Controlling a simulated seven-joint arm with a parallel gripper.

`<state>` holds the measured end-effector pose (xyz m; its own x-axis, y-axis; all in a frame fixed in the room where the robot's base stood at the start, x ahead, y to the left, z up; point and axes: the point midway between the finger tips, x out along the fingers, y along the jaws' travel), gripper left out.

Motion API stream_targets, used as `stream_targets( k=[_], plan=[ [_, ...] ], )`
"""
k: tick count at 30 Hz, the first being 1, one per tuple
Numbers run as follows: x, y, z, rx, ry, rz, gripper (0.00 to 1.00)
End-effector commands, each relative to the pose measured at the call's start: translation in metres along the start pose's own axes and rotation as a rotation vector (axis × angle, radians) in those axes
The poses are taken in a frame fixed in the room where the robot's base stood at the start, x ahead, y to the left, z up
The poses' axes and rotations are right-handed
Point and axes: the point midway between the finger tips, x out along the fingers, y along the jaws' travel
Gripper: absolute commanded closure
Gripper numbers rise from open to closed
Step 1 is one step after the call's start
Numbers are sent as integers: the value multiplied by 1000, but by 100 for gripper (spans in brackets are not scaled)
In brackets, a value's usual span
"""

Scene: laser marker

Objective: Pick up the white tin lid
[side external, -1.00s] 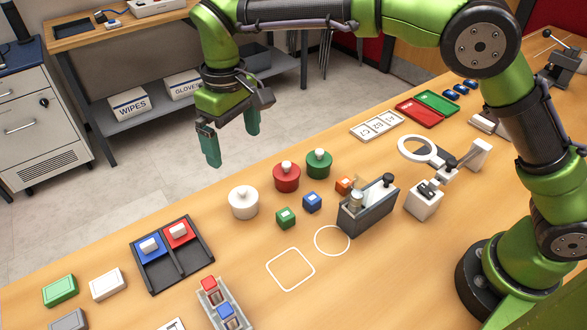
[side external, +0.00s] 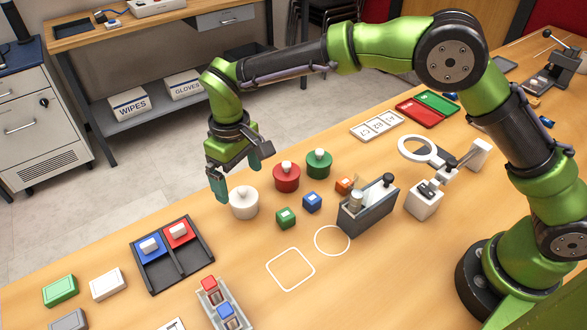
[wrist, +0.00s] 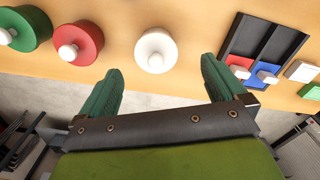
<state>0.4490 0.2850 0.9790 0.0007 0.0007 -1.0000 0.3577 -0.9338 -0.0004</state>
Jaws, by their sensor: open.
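The white tin (side external: 244,205) stands upright on the wooden table, with its white lid (side external: 243,195) and round knob on top. In the wrist view the white lid (wrist: 156,50) lies just beyond the fingertips, roughly between their lines. My gripper (side external: 238,178) is open and empty, above and slightly behind the white tin. Its green fingers also show in the wrist view (wrist: 160,72), spread apart on either side below the lid. The fingers do not appear to touch the lid.
A red tin (side external: 286,179) and a green tin (side external: 318,165) stand to the right of the white one. A dark tray (side external: 176,272) with red and blue blocks lies to the left.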

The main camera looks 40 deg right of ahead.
Motion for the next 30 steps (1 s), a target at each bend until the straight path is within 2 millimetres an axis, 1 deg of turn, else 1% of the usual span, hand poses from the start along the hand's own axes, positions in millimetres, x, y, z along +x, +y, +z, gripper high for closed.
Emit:
stream_targets(
  k=[6,9,13,18,19,30],
  plan=[
    [32,7,2,0,-5,1,2],
    [44,6,1,0,-3,0,2],
    [50,6,1,-1,0,0,2],
    [50,6,1,-1,0,0,2],
    [50,6,1,-1,0,0,3],
    [49,6,0,0,0,0,60]
  ],
)
